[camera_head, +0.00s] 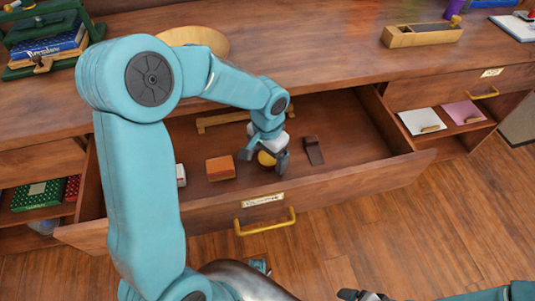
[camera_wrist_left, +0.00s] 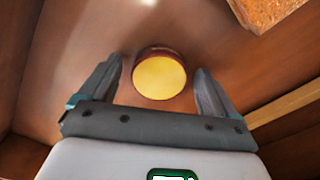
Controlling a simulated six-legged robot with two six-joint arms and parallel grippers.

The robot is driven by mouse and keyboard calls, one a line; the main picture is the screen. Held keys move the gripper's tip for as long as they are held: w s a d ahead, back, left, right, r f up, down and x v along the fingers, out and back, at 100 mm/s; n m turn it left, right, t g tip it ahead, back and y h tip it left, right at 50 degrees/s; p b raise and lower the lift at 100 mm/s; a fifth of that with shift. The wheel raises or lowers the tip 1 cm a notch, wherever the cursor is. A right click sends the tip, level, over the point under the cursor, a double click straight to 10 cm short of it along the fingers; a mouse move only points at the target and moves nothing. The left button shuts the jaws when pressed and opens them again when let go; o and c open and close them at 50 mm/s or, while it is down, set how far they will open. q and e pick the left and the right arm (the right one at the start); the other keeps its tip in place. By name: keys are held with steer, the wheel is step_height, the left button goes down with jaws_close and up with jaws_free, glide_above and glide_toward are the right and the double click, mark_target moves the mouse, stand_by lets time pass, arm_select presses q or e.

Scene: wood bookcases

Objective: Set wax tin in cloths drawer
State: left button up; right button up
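The wax tin (camera_head: 266,159) is a small round tin with a yellow top and, in the left wrist view (camera_wrist_left: 160,76), dark red sides. It sits on the floor of the open, labelled drawer (camera_head: 330,192); the label is too blurred to read surely. My left gripper (camera_head: 264,160) reaches down into this drawer at the tin. In the left wrist view its fingers are apart, with the tin between their tips and a gap on each side. My right gripper (camera_head: 362,295) shows only partly at the bottom edge, away from the drawer.
The drawer also holds an orange-brown block (camera_head: 220,168), a dark brush-like piece (camera_head: 313,151), a white item (camera_head: 180,175) and a wooden bar (camera_head: 222,120). Books (camera_head: 48,45) and a wooden box (camera_head: 422,35) stand on top.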

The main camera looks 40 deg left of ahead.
mark_target(267, 158)
arm_select(q)
steer(key=shift+r, duration=0.1)
steer(key=shift+r+p, duration=0.3)
step_height(267, 158, up, 12)
steer(key=p, duration=0.2)
steer(key=shift+f+p, duration=0.2)
steer(key=shift+p, duration=0.2)
steer(key=shift+r, duration=0.1)
